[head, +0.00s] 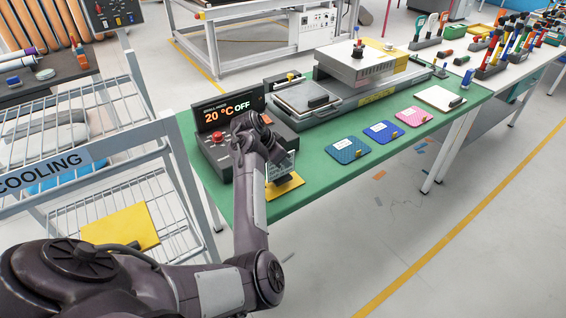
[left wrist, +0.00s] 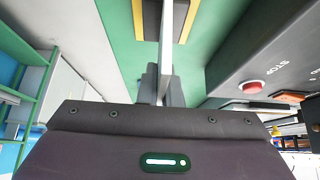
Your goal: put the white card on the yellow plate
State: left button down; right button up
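My left gripper (head: 275,170) is above the near left corner of the green table, pointing down. In the left wrist view its fingers (left wrist: 163,88) are closed on a thin white card (left wrist: 166,45), seen edge-on. In the head view the card (head: 288,164) shows as a pale upright panel beside the fingers. The yellow plate (head: 287,188) lies flat on the table just below, partly hidden by the gripper. In the left wrist view only yellow strips of the plate (left wrist: 138,18) show around a dark area. I cannot tell whether the card touches the plate. My right gripper is out of view.
A control box (head: 215,150) with a red button stands close left of the gripper. A press (head: 350,85) stands behind. Blue and pink mats (head: 383,131) and a clipboard (head: 438,98) lie to the right. A cooling rack (head: 150,130) holding another yellow sheet (head: 120,228) stands left.

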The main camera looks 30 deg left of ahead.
pick_arm(q)
jog(key=shift+f, duration=0.9)
jog(key=shift+f, duration=0.1)
jog(key=c, duration=1.6)
grip_release()
jog(key=shift+a+r, duration=0.1)
jog(key=shift+r, duration=0.15)
jog(key=b+v, duration=0.1)
jog(key=v, duration=1)
jog(key=shift+s+r, duration=0.25)
jog(key=shift+r, duration=0.05)
